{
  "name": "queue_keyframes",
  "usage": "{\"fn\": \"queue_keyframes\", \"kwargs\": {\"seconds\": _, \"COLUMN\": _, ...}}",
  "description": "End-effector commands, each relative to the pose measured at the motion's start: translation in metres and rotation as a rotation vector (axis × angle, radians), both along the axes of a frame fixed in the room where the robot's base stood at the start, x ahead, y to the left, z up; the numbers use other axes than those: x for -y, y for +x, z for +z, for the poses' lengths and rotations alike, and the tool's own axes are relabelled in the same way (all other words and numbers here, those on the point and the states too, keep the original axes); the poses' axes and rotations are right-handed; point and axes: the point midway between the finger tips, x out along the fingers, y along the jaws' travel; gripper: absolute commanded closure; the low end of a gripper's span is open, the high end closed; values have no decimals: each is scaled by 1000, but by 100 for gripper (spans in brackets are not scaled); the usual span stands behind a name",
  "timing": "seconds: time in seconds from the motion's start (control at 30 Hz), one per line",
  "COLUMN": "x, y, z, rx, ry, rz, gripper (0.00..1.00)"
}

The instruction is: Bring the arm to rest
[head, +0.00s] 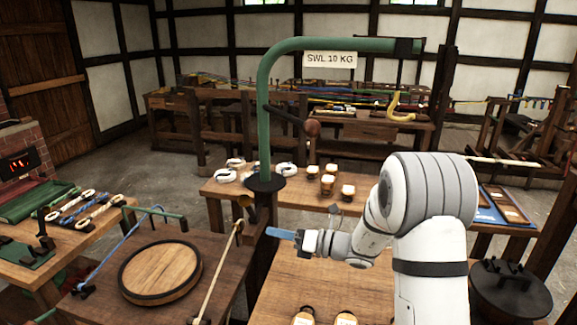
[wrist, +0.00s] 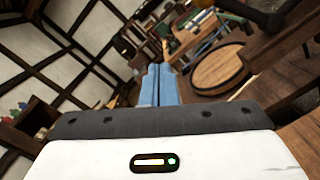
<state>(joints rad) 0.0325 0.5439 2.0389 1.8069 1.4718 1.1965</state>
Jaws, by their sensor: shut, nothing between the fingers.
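My arm stands at the right of the head view, bent, with its forearm reaching left over the wooden table (head: 285,285). My gripper (head: 270,233) has blue fingers that point left, above the left part of that table. In the wrist view the two blue fingers (wrist: 159,82) lie side by side against each other. Nothing is between them. The gripper is held in the air and touches nothing that I can see.
A green crane post (head: 264,120) with a yellow hook (head: 400,108) stands behind the gripper. A round wooden board (head: 160,272) lies to its left, with a taut rope (head: 217,270) between. Small jars (head: 328,183) stand at the table's back. A dark round stand (head: 510,288) is at right.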

Motion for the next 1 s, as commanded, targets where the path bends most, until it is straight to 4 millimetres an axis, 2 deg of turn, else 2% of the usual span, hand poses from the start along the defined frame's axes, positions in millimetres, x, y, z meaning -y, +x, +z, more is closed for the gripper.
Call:
{"fn": "queue_keyframes", "kwargs": {"seconds": 0.03, "x": -5, "y": -23, "z": 12, "rx": 86, "ry": -86, "rz": 61, "gripper": 100}}
{"fn": "queue_keyframes", "kwargs": {"seconds": 0.1, "x": -7, "y": -55, "z": 17, "rx": 215, "ry": -221, "rz": 157, "gripper": 100}}
{"fn": "queue_keyframes", "kwargs": {"seconds": 0.27, "x": 2, "y": -127, "z": 19, "rx": 532, "ry": -512, "rz": 393, "gripper": 100}}
{"fn": "queue_keyframes", "kwargs": {"seconds": 0.37, "x": 19, "y": -167, "z": 16, "rx": 740, "ry": -683, "rz": 554, "gripper": 100}}
{"fn": "queue_keyframes", "kwargs": {"seconds": 0.5, "x": 53, "y": -213, "z": 9, "rx": 1035, "ry": -909, "rz": 802, "gripper": 100}}
{"fn": "queue_keyframes", "kwargs": {"seconds": 0.6, "x": 84, "y": -239, "z": 6, "rx": 1244, "ry": -1058, "rz": 999, "gripper": 100}}
{"fn": "queue_keyframes", "kwargs": {"seconds": 0.73, "x": 124, "y": -263, "z": 5, "rx": 1489, "ry": -1222, "rz": 1274, "gripper": 100}}
{"fn": "queue_keyframes", "kwargs": {"seconds": 0.9, "x": 164, "y": -278, "z": 11, "rx": 1698, "ry": -1355, "rz": 1582, "gripper": 100}}
{"fn": "queue_keyframes", "kwargs": {"seconds": 1.0, "x": 176, "y": -282, "z": 14, "rx": 1757, "ry": -1389, "rz": 1693, "gripper": 100}}
